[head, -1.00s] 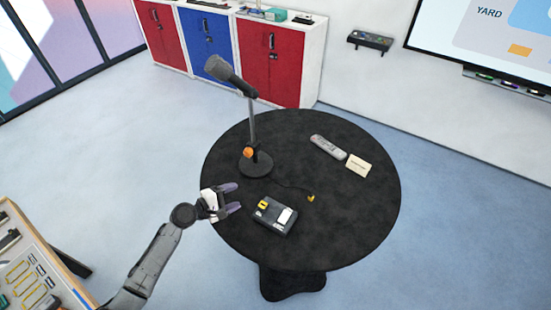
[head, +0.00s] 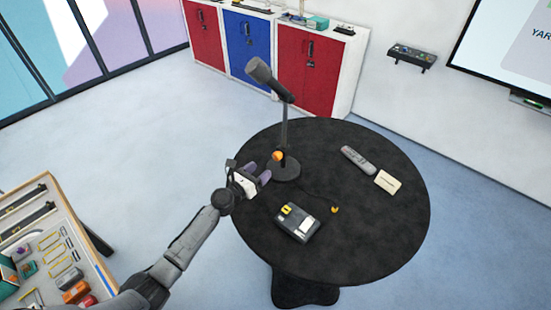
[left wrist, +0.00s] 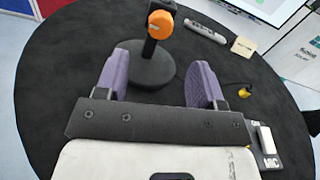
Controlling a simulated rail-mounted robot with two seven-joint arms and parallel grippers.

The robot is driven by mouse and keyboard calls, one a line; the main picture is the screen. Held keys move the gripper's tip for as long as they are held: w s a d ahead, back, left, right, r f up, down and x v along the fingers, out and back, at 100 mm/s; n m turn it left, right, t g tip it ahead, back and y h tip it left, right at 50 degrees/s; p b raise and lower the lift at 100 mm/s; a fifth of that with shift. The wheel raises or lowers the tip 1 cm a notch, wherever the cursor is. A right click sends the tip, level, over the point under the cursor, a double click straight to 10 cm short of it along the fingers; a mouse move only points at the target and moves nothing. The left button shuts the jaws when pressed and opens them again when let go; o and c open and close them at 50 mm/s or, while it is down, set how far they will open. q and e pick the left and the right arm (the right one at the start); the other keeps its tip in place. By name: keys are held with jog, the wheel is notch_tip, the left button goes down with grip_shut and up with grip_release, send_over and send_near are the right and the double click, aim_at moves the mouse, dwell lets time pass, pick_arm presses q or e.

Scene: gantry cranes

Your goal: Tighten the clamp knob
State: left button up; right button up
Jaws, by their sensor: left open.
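The orange clamp knob (head: 278,156) sits low on the post of a dark microphone stand on the round black table. It also shows in the left wrist view (left wrist: 161,24), just beyond and above the fingers. The stand's round base (left wrist: 150,68) lies between the fingertips in that picture. My left gripper (head: 257,172) is open and empty, a short way to the left of the knob and apart from it. Its two purple fingers show in the left wrist view (left wrist: 160,72). The microphone (head: 268,78) tilts at the top of the post. My right gripper is not in view.
A dark box with a yellow part and a white switch (head: 298,222) lies in front of the stand. A yellow plug (head: 334,209), a grey remote (head: 357,160) and a cream card (head: 387,181) lie on the black table (head: 385,235). A workbench (head: 78,225) stands at left.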

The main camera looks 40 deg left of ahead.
aim_at(275, 158)
pick_arm(q)
jog(key=w+b, duration=0.1)
jog(key=w, duration=0.8)
jog(key=shift+d+b, duration=0.15)
jog(key=shift+b, duration=0.2)
jog(key=c, duration=0.9)
